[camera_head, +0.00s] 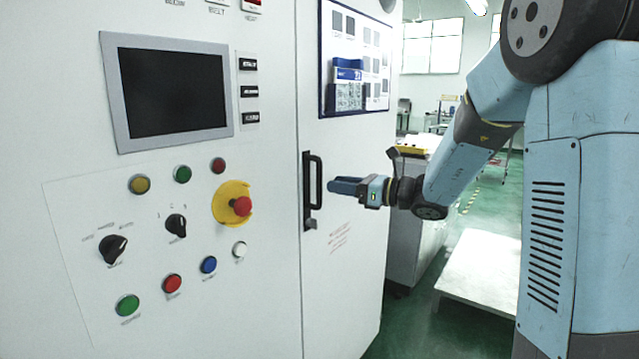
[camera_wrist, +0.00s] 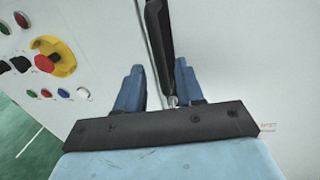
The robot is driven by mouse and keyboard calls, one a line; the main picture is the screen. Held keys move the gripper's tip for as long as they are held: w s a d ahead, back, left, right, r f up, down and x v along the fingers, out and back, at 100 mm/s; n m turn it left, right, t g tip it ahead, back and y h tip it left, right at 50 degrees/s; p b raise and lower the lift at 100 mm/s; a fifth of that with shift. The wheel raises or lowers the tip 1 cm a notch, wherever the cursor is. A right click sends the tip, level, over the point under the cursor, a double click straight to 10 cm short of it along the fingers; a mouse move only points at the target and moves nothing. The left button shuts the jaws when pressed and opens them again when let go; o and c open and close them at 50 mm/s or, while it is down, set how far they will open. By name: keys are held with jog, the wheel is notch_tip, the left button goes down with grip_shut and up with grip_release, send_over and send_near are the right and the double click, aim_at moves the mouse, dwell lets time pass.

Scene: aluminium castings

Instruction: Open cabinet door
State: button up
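The white cabinet door (camera_head: 345,265) stands shut, its left edge meeting the control panel. A black vertical handle (camera_head: 313,185) is on the door near that edge. My gripper (camera_head: 332,186) is just right of the handle at its height, pointing at it. In the wrist view my gripper (camera_wrist: 160,88) is open, with its two blue fingers apart. The handle (camera_wrist: 163,45) shows between and beyond the fingers there. I cannot tell whether the fingers touch it.
The control panel (camera_head: 75,240) left of the door carries a dark screen (camera_head: 173,90), several buttons and a red emergency stop (camera_head: 241,206). A document board (camera_head: 355,60) is on the upper door. A low white platform (camera_head: 482,265) stands on the green floor at right.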

aim_at(319, 203)
jog(key=shift+x, duration=3.1)
jog(key=shift+c, duration=0.2)
jog(key=shift+s, duration=0.1)
grip_shut()
